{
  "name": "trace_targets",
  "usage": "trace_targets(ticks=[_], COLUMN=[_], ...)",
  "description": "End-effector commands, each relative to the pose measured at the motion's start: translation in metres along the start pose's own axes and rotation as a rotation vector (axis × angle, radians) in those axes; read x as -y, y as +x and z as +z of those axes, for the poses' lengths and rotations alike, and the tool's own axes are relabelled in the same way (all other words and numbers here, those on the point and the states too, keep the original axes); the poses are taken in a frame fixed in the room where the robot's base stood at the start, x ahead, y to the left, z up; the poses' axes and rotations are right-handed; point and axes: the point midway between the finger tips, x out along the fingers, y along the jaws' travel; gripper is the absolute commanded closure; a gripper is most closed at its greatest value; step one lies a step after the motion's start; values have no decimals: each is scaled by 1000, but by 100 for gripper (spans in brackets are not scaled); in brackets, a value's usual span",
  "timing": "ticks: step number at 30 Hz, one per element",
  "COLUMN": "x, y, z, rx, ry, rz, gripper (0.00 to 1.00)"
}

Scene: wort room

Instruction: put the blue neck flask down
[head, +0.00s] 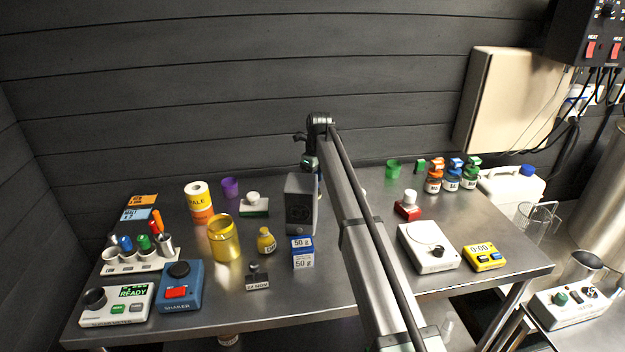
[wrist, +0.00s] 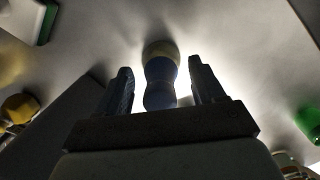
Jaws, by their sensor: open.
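In the wrist view the blue neck flask (wrist: 159,92) is between the two fingers of my gripper (wrist: 160,66). Its near part is dark blue and narrows at a waist; its far end is paler. The fingers are open, with a gap showing on each side of the flask. The flask appears to be at the steel table surface, but its contact with the table is hard to make out. In the head view my arm and a grey box hide the flask and most of my gripper.
The grey box (head: 300,205) stands close on the left of my gripper. A green cup (head: 393,168) is to the right, and a white-and-green item (head: 254,207) and a purple cup (head: 230,187) are to the left. A dark plank wall (head: 250,80) rises behind the table.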

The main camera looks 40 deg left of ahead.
Motion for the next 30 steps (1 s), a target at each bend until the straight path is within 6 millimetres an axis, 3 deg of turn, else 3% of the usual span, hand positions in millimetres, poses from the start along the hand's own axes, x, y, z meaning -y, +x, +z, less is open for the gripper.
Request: trace_targets(ticks=[5, 21, 30], x=[0, 1, 0], y=[-12, -104, -122], z=[1, 1, 0], rx=[1, 1, 0], ry=[0, 0, 0], rz=[-1, -1, 0], gripper=[32, 32, 32])
